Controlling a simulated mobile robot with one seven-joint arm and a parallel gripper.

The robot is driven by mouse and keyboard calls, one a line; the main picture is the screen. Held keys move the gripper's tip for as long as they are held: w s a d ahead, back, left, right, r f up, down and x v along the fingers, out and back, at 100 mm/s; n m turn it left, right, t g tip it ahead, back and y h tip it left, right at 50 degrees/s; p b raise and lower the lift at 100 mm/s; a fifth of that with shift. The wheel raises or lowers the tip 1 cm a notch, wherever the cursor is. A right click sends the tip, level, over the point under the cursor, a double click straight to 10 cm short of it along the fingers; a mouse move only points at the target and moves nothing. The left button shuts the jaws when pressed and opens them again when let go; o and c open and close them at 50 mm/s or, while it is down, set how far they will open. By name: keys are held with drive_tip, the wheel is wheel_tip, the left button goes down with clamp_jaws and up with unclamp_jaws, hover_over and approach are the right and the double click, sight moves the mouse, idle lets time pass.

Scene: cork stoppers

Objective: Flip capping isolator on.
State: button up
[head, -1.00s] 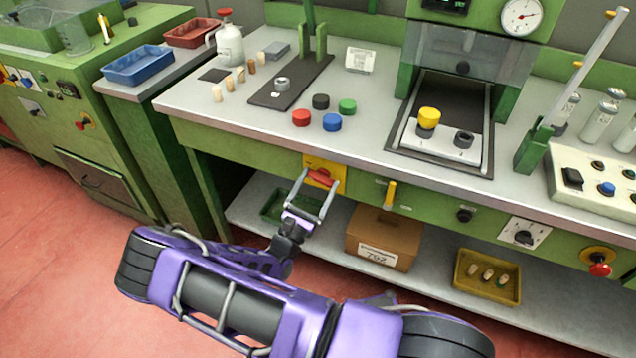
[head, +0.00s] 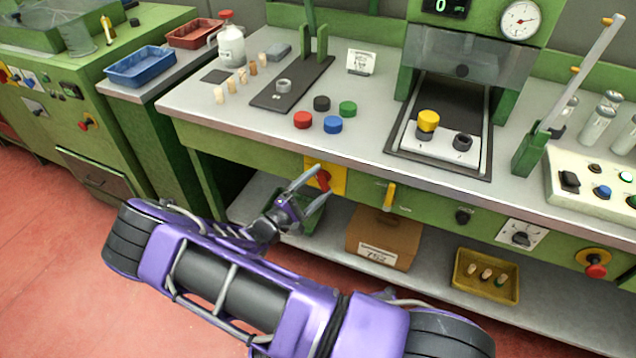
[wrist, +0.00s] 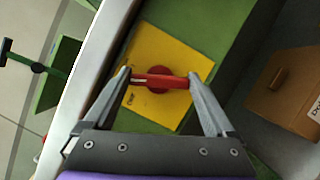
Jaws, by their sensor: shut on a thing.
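The isolator is a red rotary handle (head: 324,179) on a yellow plate (head: 340,176) on the green front panel under the bench top. In the wrist view the red handle (wrist: 160,80) lies across between my fingertips, and the yellow plate (wrist: 158,48) is behind it. My gripper (head: 321,179) is shut on the handle, with one fingertip at each end of it. In the head view the handle stands close to upright and my fingers partly cover it. The plate's lettering is too small to read with certainty.
A yellow lever (head: 389,197), a black knob (head: 463,216) and a red button (head: 596,271) sit farther right on the front panel. A cardboard box (head: 384,236) and a yellow tray (head: 486,278) stand on the shelf below. The digital display (head: 446,7) shows a green 0.

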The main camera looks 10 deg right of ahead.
drive_tip(key=m+g+y, duration=0.1)
drive_tip(key=m, duration=0.3)
drive_tip(key=shift+m+p, duration=0.3)
drive_tip(key=shift+p, duration=0.1)
idle(0.4)
drive_tip(key=o, duration=1.1)
drive_tip(key=shift+c, duration=0.2)
drive_tip(key=shift+a, duration=0.1)
drive_tip(key=v, duration=1.7)
drive_tip(key=shift+a+r, duration=0.2)
drive_tip(key=shift+r, duration=0.2)
